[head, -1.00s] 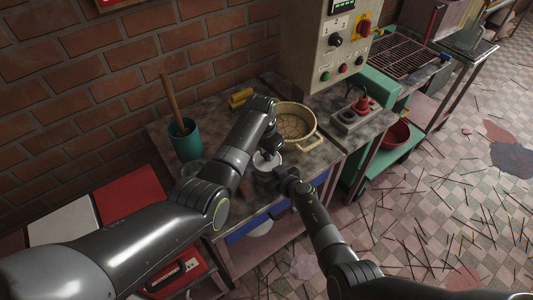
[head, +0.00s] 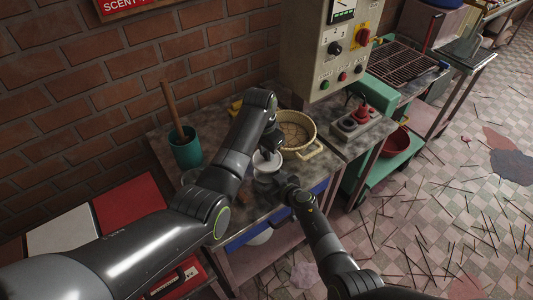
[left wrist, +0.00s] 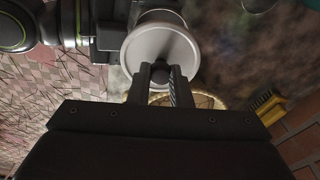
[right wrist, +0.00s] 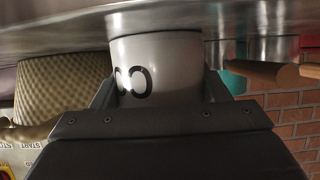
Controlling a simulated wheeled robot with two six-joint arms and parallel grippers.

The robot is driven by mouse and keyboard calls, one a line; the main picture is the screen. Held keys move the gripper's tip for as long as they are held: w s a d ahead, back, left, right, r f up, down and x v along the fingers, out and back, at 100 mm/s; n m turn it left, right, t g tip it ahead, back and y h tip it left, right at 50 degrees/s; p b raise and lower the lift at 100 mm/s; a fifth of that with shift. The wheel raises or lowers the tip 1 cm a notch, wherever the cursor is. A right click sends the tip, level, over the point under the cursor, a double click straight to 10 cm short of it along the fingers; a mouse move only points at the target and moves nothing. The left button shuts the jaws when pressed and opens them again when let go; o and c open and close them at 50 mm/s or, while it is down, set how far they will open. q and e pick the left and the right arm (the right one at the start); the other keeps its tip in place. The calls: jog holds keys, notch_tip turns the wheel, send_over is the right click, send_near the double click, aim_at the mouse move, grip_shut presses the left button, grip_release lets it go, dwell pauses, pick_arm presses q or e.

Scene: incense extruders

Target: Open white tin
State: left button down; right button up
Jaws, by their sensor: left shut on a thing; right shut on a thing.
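The white tin (right wrist: 160,65) has black markings on its side. My right gripper (head: 283,185) is shut around its body; in the right wrist view its fingers (right wrist: 160,95) flank the tin, whose base is at or close to the metal tabletop. The tin's round pale lid (left wrist: 160,48) has a dark knob (left wrist: 160,73). My left gripper (head: 266,151) is above the tin, and its fingers (left wrist: 160,90) are shut on that knob. In the head view the lid (head: 267,160) appears a little above the tin body; the exact gap is hard to tell.
A cream basket-like pot (head: 298,135) stands close behind the tin. A teal cup (head: 187,150) with a wooden stick is at the left by the brick wall. A control box (head: 330,50) hangs over the back right, and a red-knobbed unit (head: 360,122) is right.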

jog(key=o, duration=1.4)
jog(key=shift+o, duration=0.2)
